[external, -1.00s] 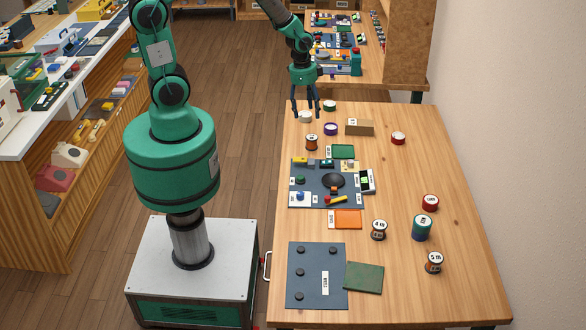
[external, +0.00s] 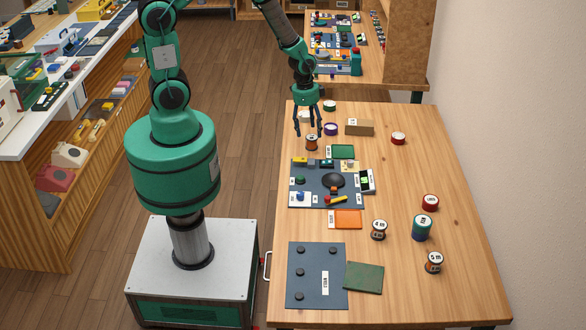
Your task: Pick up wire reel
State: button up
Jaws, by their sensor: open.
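Several reels stand on the wooden table. A copper-coloured wire reel (external: 311,143) stands near the far left edge, and similar labelled copper-coloured reels stand at the near right, one (external: 379,230) beside the orange card and another (external: 434,262) closer to the front. My gripper (external: 309,133) points down with its fingers apart, at the copper-coloured reel at the far left. The fingertips overlap the top of that reel in the picture; I cannot tell whether they are around it or still above it. Nothing shows held.
A purple reel (external: 331,129), a cardboard box (external: 360,127) and a white item (external: 305,116) are close to my gripper. A dark tool mat (external: 310,199) with parts lies nearer. Red reels (external: 398,138) and a teal reel (external: 422,228) stand to the right. The table's right middle is mostly clear.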

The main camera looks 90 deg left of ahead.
aim_at(312, 137)
dwell(0.3)
jog(key=shift+w+f+b, duration=0.2)
jog(key=shift+f+b, duration=0.15)
jog(key=shift+f, duration=0.95)
jog(key=shift+w+f+b, duration=0.2)
jog(key=shift+f+b, duration=0.1)
jog(key=shift+f, duration=1)
jog(key=shift+c, duration=0.2)
jog(key=c, duration=1.2)
